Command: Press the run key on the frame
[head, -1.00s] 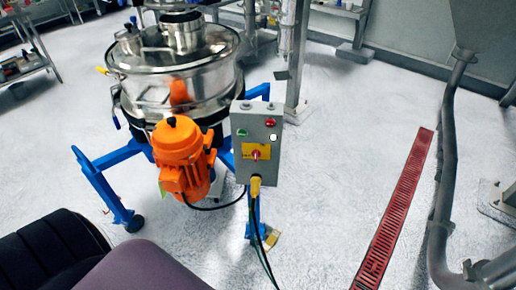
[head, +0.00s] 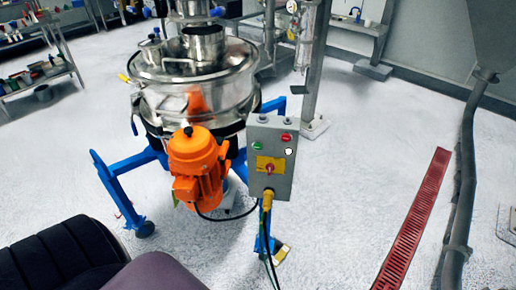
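A grey control box (head: 284,187) is mounted on the blue frame (head: 118,165) of the steel sifter (head: 190,72), right of the orange motor (head: 196,160). Its front carries a green key (head: 257,146) at upper left, a red key (head: 286,138) at upper right and a white round one (head: 289,152) below the red. A red knob (head: 269,169) sits on a yellow plate lower down. Any lettering is too small to read. Neither of my grippers is in view, and nothing touches the box.
A yellow plug and dark cables (head: 267,225) hang below the box. A red floor grate (head: 415,220) and a grey pipe (head: 465,180) lie to the right. Shelves (head: 40,75) stand at back left. The white floor between box and grate is clear.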

